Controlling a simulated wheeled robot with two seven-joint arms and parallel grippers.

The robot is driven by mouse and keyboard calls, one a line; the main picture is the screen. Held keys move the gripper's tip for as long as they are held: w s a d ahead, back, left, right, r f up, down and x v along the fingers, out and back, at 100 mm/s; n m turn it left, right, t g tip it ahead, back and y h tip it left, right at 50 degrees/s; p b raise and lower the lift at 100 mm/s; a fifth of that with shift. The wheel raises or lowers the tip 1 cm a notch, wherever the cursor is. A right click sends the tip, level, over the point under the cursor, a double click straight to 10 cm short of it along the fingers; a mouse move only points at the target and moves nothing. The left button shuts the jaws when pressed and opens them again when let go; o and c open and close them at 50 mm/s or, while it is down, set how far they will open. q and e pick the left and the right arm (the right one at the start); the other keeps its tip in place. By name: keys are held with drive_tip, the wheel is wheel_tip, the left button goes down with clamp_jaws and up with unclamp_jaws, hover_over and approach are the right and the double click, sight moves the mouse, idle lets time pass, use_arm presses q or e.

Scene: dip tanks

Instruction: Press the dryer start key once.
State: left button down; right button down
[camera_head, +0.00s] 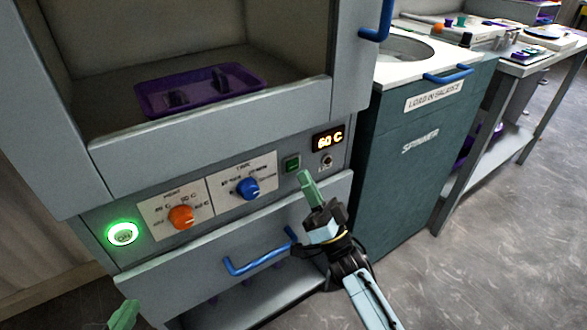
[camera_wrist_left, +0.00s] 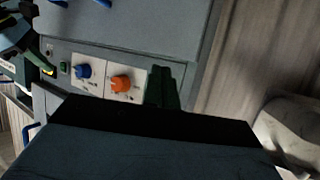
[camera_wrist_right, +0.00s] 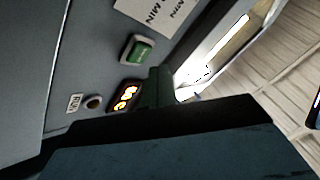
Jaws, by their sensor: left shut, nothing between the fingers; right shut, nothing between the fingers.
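The dryer's green square key (camera_head: 292,164) sits on the front panel, left of the display. It also shows in the left wrist view (camera_wrist_left: 64,68) and, clear of the fingers, in the right wrist view (camera_wrist_right: 140,50). My right gripper (camera_head: 306,179) is shut and empty, with its green fingertips just below and right of the key in the head view. They look apart from it, though the exact gap is hard to judge. My left gripper (camera_head: 124,314) is shut and empty at the lower left, away from the key; its fingers show in the left wrist view (camera_wrist_left: 162,88).
The panel has a lit display (camera_head: 328,140) reading 60 C, a dark RUN lamp (camera_wrist_right: 94,102), orange (camera_head: 181,217) and blue (camera_head: 248,188) knobs and a glowing green round button (camera_head: 122,233). A blue handle (camera_head: 258,262) juts out below. A purple tray (camera_head: 247,83) lies inside the dryer.

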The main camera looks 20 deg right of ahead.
use_arm(q)
drive_tip(key=shift+w+d+r+t, duration=0.2)
drive_tip(key=shift+r+t, duration=0.1)
drive_tip(key=shift+r, duration=0.1)
drive_tip(key=shift+w+d+r+t, duration=0.1)
drive_tip(key=shift+w+r+t, duration=0.1)
drive_tip(key=shift+r+t, duration=0.15)
use_arm(e)
drive_tip(key=shift+w+a, duration=0.15)
drive_tip(key=shift+w, duration=0.35)
idle(1.1)
use_arm(q)
drive_tip(key=shift+f+b, duration=0.15)
drive_tip(key=shift+b, duration=0.15)
use_arm(e)
drive_tip(key=shift+w+a, duration=0.1)
drive_tip(key=shift+w, duration=0.3)
